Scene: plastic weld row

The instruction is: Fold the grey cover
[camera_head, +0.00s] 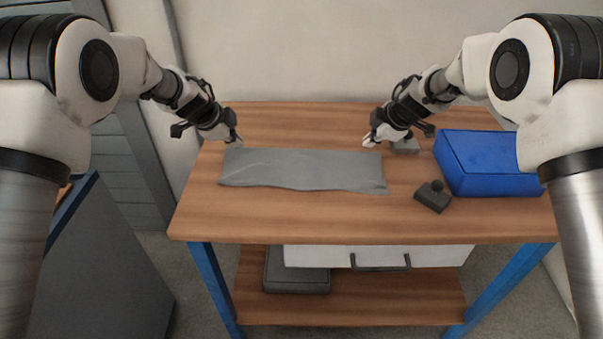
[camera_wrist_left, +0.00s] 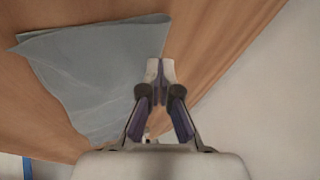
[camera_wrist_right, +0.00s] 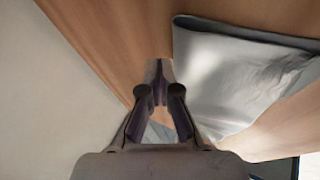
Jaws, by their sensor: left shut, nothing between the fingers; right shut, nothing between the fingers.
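The grey cover (camera_head: 305,170) lies on the table as a long, narrow strip, wider than it is deep, with a slightly wavy front edge and faint creases. It also shows in the left wrist view (camera_wrist_left: 92,75) and the right wrist view (camera_wrist_right: 235,80). My left gripper (camera_head: 238,143) is shut and empty at the cover's back left corner. My right gripper (camera_head: 368,143) is shut and empty at its back right edge. In the wrist views the closed fingertips of the left (camera_wrist_left: 160,68) and right (camera_wrist_right: 158,68) grippers are beside the cover; contact cannot be told.
A blue box (camera_head: 490,165) stands at the table's right. A dark block with a knob (camera_head: 433,197) lies in front of it, and a grey block (camera_head: 405,146) is behind my right gripper. The wooden tabletop (camera_head: 300,222) is clear in front of the cover. A dark case (camera_head: 297,277) lies on the lower shelf.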

